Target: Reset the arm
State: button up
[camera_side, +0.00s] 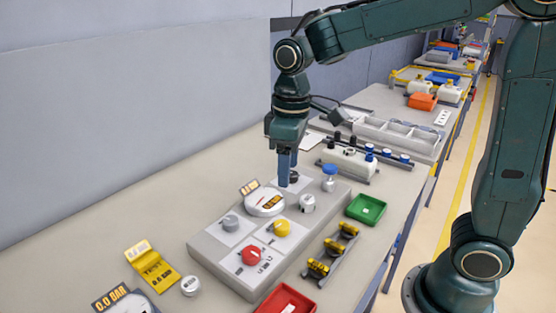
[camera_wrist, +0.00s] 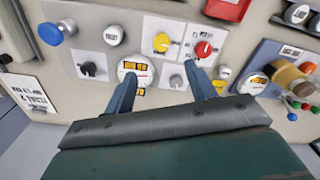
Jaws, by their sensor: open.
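My gripper (camera_side: 287,168) points straight down over the far end of a light grey control panel (camera_side: 215,250). In the wrist view my gripper (camera_wrist: 163,82) shows two blue fingers spread apart with nothing held between them. A round white gauge (camera_wrist: 141,66) with an orange display shows between the fingers. In the side view the gauge (camera_side: 264,203) lies just in front of the fingers. A small black knob (camera_side: 293,177) is close beside the fingertips and partly hidden by them. I cannot tell whether the fingers touch it.
The panel carries a red knob (camera_side: 250,255), a yellow knob (camera_side: 281,228) and grey knobs. A green tray (camera_side: 366,209), a red tray (camera_side: 287,300) and brass fittings (camera_side: 333,250) lie to the right.

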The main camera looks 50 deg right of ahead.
jog(key=s+d+r+m+t, duration=0.1)
jog(key=s+d+m+t, duration=0.1)
jog(key=s, duration=0.6)
jog(key=s+d+r+m+t, duration=0.2)
jog(key=s+d+t, duration=0.1)
jog(key=s, duration=0.5)
jog(key=shift+s+r+m, duration=0.2)
jog(key=shift+s+m, duration=0.1)
dwell(1.1)
